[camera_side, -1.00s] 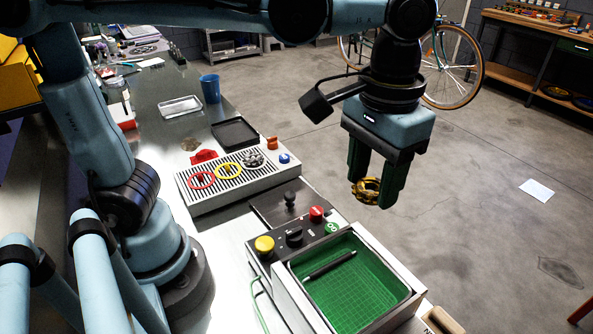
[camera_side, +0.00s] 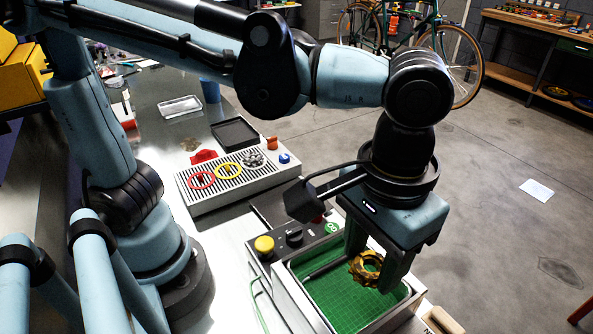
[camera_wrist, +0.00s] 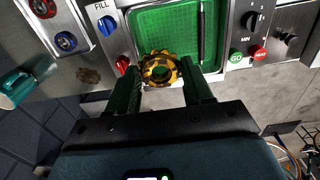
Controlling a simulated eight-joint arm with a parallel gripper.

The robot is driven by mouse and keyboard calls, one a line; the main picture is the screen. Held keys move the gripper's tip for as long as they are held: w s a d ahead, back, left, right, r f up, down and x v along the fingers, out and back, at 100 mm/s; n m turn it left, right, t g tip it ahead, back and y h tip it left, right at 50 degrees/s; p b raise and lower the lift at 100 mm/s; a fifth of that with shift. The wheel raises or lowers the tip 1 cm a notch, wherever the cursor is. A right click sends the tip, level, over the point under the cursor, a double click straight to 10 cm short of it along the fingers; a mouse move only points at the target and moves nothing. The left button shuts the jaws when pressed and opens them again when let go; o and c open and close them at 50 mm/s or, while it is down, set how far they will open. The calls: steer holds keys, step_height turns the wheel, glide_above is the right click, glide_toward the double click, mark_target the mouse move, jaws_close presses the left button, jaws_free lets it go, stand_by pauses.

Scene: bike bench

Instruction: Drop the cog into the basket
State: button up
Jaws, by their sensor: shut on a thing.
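The cog (camera_side: 358,271) is a brass-gold toothed ring. My gripper (camera_side: 371,268) is shut on it, with one green finger on each side. The basket (camera_side: 333,301) is a green mesh-lined rectangular tray set in a metal housing. In the side view the cog overlaps the far right part of the basket and seems to be held above it. In the wrist view the cog (camera_wrist: 146,73) sits between the fingertips at the near edge of the basket (camera_wrist: 165,32). Its exact height over the mesh is hard to tell.
A black rod (camera_side: 326,264) lies along one side of the basket. A panel with a yellow button (camera_side: 264,245) and a black knob (camera_side: 294,237) adjoins it. A grated tray (camera_side: 205,192) with red and yellow rings and a grey cog stands farther back.

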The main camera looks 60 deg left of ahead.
steer(key=shift+f, duration=0.55)
steer(key=o, duration=1.2)
steer(key=shift+c, duration=0.2)
steer(key=shift+r, duration=0.1)
step_height(320, 180, up, 12)
steer(key=w+a+f+t, duration=0.3)
steer(key=a+f, duration=0.4)
steer(key=a, duration=0.5)
steer(key=w+a+f+t, duration=0.3)
steer(key=a+f, duration=0.4)
steer(key=a, duration=0.5)
steer(key=shift+w+t, duration=0.2)
steer(key=shift+t, duration=0.4)
